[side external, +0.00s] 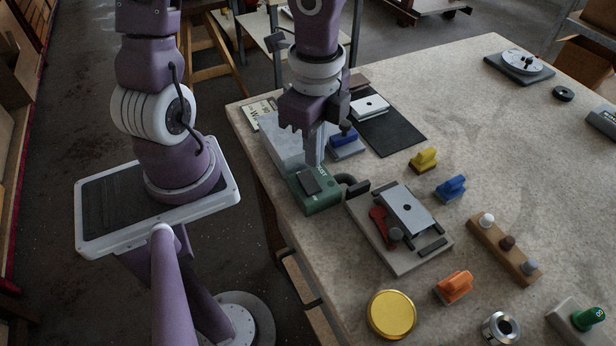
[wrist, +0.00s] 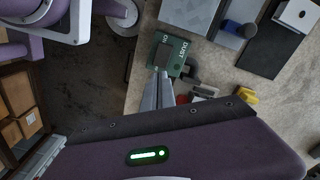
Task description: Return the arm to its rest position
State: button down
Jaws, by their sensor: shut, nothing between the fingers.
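My gripper (side external: 314,150) points down over the left part of the table, above and just behind the green box (side external: 318,192) in the side view. Its fingers are shut and nothing is between them. In the wrist view the closed fingers (wrist: 158,84) end at the near edge of the green box (wrist: 170,52). I cannot tell whether the fingertips touch anything. My purple arm stands on its base to the left of the table.
A grey fixture (side external: 393,260) with a red lever (side external: 379,226) lies in front of the green box. Yellow (side external: 423,160), blue (side external: 450,188) and orange (side external: 454,287) handled blocks, a gold disc (side external: 391,314) and a wooden peg strip (side external: 503,250) stand around.

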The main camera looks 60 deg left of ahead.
jog(key=s+a+r+n+t, duration=0.2)
jog(key=r+n, duration=0.4)
jog(key=r, duration=0.1)
jog(key=s+a+r+n+t, duration=0.1)
jog(key=s+r+n+t, duration=0.2)
jog(key=r+n, duration=0.3)
jog(key=shift+s+a+r+t, duration=0.3)
jog(key=shift+s+a+r, duration=0.05)
